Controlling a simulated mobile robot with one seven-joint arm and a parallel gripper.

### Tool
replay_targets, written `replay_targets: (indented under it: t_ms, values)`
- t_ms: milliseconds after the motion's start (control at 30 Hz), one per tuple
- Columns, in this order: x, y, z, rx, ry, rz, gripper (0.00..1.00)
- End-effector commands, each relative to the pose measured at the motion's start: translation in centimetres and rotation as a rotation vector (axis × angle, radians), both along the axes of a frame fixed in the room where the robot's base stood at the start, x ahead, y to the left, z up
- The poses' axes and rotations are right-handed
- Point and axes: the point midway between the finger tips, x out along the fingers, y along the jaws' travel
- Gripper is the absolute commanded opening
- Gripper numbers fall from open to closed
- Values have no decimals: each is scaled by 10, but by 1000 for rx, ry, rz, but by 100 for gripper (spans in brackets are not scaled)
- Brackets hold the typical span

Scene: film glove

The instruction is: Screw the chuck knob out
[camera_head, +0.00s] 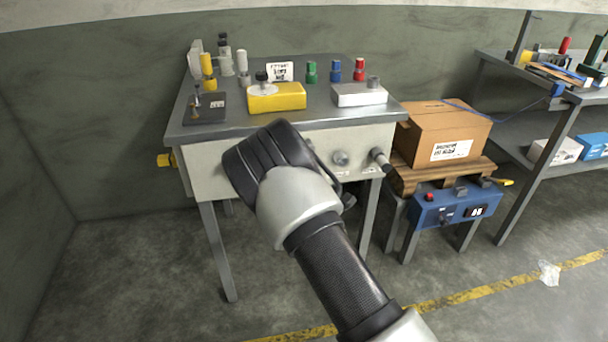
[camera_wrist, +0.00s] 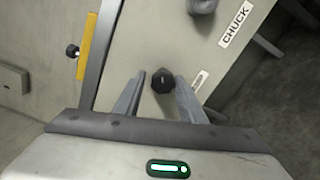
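My gripper's two fingers (camera_wrist: 160,94) are apart in the wrist view, one on each side of a dark faceted knob (camera_wrist: 162,79). Narrow gaps seem to show beside the knob; I cannot tell how deep the fingertips reach around it. A label beside this knob is partly hidden by the right finger. A grey knob (camera_wrist: 203,5), cut by the top edge, has the CHUCK label (camera_wrist: 236,25) beside it. In the head view my arm and wrist cover the left part of the bench's front panel (camera_head: 208,168), hiding the dark knob and fingertips. A round grey knob (camera_head: 340,158) shows further right.
A black-tipped handle (camera_head: 381,160) sticks out at the panel's right. A yellow part (camera_head: 165,160) juts from the bench's left side. A cardboard box (camera_head: 440,130) on a wooden pallet stands close right. Floor left of the bench is clear.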

Motion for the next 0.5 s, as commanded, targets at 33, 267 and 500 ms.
replay_targets:
  t_ms: [33,267,500]
  values:
    - [0,0,0,0,0,0,45]
    - [-1,-1,-2,-2,6,-1,48]
    - [-15,-5,-3,-3,11,-1,48]
